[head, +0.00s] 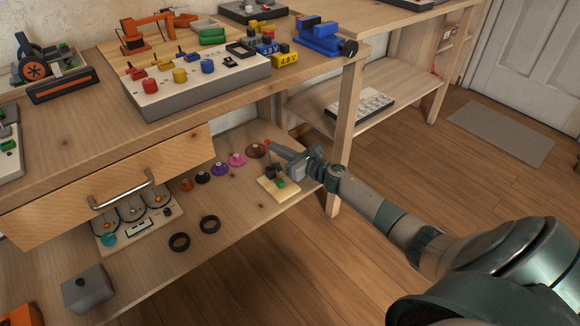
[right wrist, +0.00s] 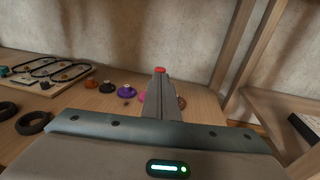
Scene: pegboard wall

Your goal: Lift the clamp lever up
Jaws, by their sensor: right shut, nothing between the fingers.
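A small wooden block (head: 268,192) with a green piece (head: 281,183) and a dark upright clamp part (head: 271,170) stands on the lower shelf. A small red tip (head: 267,143), which looks like the clamp lever's end, shows at the end of my right gripper (head: 277,148). In the right wrist view the red tip (right wrist: 160,70) shows just beyond my closed fingers (right wrist: 160,95). My right gripper is shut and empty, above the block. I cannot tell whether it touches the lever. The rest of the lever is mostly hidden. My left gripper is not in view.
Several coloured knobs (head: 220,168) stand in a row left of the block, and two black rings (head: 210,224) lie in front. The tabletop (head: 180,135) overhangs the shelf. A table leg (head: 345,120) is close beside my right arm.

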